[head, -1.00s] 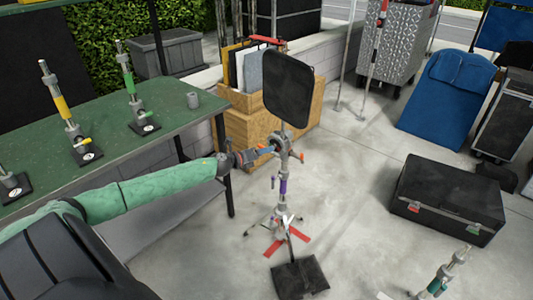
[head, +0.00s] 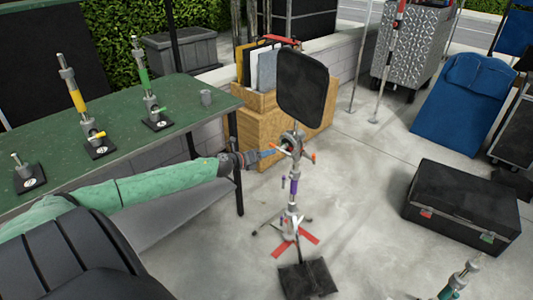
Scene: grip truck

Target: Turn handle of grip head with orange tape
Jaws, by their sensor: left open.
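A grip stand with a purple-taped column (head: 294,187) stands on the concrete floor. The grip head (head: 291,142) is near its top, with orange-marked handles; one orange handle (head: 313,156) sticks out to the right. A black square flag (head: 302,86) is held upright above the head. My left gripper (head: 273,152) reaches in from the left, its open fingers pointing at the left side of the head. It is at or very near the left orange handle; I cannot tell whether they touch.
A green table (head: 190,92) on the left holds several small stands with coloured tape. A wooden crate (head: 262,138) stands behind the grip stand. A black sandbag (head: 308,279) lies at its red-marked base. A black case (head: 462,207) is on the right; floor between is clear.

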